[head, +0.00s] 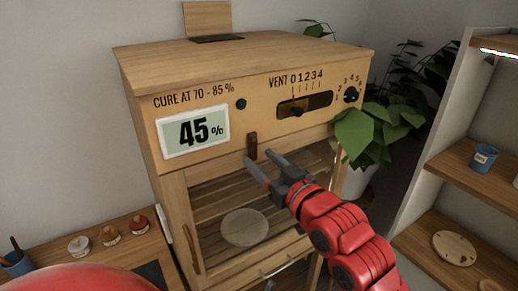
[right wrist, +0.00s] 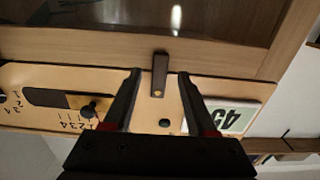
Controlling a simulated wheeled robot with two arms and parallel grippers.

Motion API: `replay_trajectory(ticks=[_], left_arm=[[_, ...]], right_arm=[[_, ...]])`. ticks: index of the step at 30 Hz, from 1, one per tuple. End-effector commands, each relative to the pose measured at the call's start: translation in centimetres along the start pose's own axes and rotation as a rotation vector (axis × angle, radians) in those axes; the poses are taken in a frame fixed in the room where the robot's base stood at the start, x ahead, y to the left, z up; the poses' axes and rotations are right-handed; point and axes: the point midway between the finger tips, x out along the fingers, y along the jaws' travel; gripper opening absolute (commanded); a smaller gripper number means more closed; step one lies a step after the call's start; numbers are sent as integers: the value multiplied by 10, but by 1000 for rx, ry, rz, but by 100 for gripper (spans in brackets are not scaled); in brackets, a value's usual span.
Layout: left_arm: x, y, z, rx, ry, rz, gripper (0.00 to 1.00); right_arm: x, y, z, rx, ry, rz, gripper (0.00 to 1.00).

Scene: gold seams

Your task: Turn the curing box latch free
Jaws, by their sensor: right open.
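The curing box (head: 290,55) is a wooden cabinet with a glazed front door. Its latch (head: 252,145) is a small dark brown bar, upright at the top edge of the door, below the control panel. In the right wrist view the latch (right wrist: 159,78) appears between the two fingers. My right gripper (head: 259,158) is open at the latch, with its fingertips near the lower end. In the right wrist view the gripper (right wrist: 158,78) shows a gap on both sides of the latch; contact is not visible. My left gripper is not in view.
The panel has a 45% display (head: 195,131), a vent slider (head: 297,111) and a dial (head: 351,95). A pale disc (head: 245,228) lies inside the box. A leafy plant (head: 375,125) stands close at the right, beside wooden shelves (head: 480,180). Small jars (head: 109,236) sit at lower left.

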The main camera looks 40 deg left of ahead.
Motion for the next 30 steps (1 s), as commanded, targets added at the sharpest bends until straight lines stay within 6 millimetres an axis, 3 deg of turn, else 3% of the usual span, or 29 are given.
replay_trajectory(ticks=[6, 15, 24, 30], left_arm=[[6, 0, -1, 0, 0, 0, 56], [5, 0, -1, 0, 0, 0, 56], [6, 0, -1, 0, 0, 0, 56], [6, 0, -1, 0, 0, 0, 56]], right_arm=[[16, 0, 1, 2, -2, 0, 57], [17, 1, 1, 1, 0, 1, 56], [17, 1, 0, 1, 0, 1, 2], [17, 1, 0, 1, 0, 1, 0]])
